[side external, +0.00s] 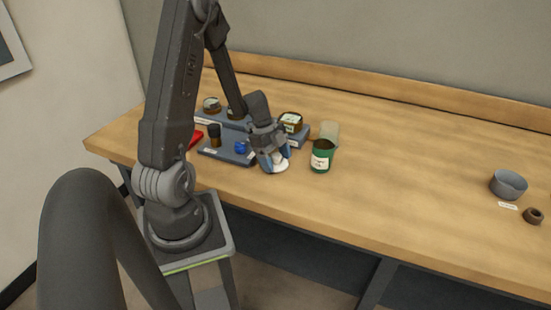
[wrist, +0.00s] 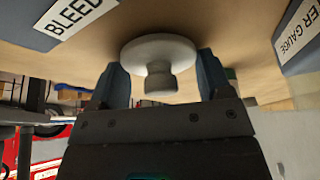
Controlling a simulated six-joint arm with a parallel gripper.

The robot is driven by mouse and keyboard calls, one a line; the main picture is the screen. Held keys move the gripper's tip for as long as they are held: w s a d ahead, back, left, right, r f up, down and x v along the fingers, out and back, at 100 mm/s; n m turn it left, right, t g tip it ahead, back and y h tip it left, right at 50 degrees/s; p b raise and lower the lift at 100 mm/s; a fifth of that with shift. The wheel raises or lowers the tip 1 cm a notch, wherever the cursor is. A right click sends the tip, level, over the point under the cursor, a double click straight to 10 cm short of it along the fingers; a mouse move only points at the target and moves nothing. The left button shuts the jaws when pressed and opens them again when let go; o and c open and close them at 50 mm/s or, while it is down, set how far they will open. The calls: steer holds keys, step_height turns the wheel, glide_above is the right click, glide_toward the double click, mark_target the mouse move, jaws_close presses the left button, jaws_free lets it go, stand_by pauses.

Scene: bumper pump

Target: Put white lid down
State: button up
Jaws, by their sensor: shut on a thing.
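The white lid (side external: 280,168) is a round disc with a short knob. In the wrist view the white lid (wrist: 150,50) sits between the blue fingers, with bare wood behind it. My gripper (side external: 271,160) is shut on it, low over the front of the wooden bench; its fingers also show in the wrist view (wrist: 162,72). The lid is at or just above the bench top; I cannot tell whether it touches. The fingers hide part of the lid in the side view.
A green labelled can (side external: 321,157) stands close to the right of my gripper, with a clear cup (side external: 330,130) behind it. A dark tray (side external: 215,152) with a blue part is to the left. Jars stand behind. A grey bowl (side external: 508,184) is far right; the bench between is clear.

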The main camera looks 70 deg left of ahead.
steer(key=o, duration=0.9)
steer(key=shift+s+d+f, duration=0.15)
steer(key=shift+d+f, duration=0.05)
steer(key=shift+f, duration=0.4)
steer(key=w+v, duration=0.1)
steer(key=v, duration=1.2)
steer(key=d+r+n+y, duration=0.3)
steer(key=d+r+n, duration=0.35)
steer(key=d, duration=0.75)
steer(key=shift+s+d+r+n+t+y, duration=0.15)
steer(key=shift+s+d+r+n+t, duration=0.4)
steer(key=shift+s+d+r+n, duration=0.95)
steer(key=shift+s+d+r+n+t+y, duration=0.2)
steer(key=shift+s+d+r+n+t, duration=0.35)
steer(key=shift+d, duration=1.85)
steer(key=shift+s+d+r+n+t+y, duration=0.15)
steer(key=shift+s+d+r+n+t, duration=0.35)
steer(key=shift+s+d+r+n, duration=1.05)
steer(key=shift+w+d+f+m, duration=0.4)
steer(key=shift+w+f+m, duration=0.05)
steer(key=shift+f+m, duration=0.1)
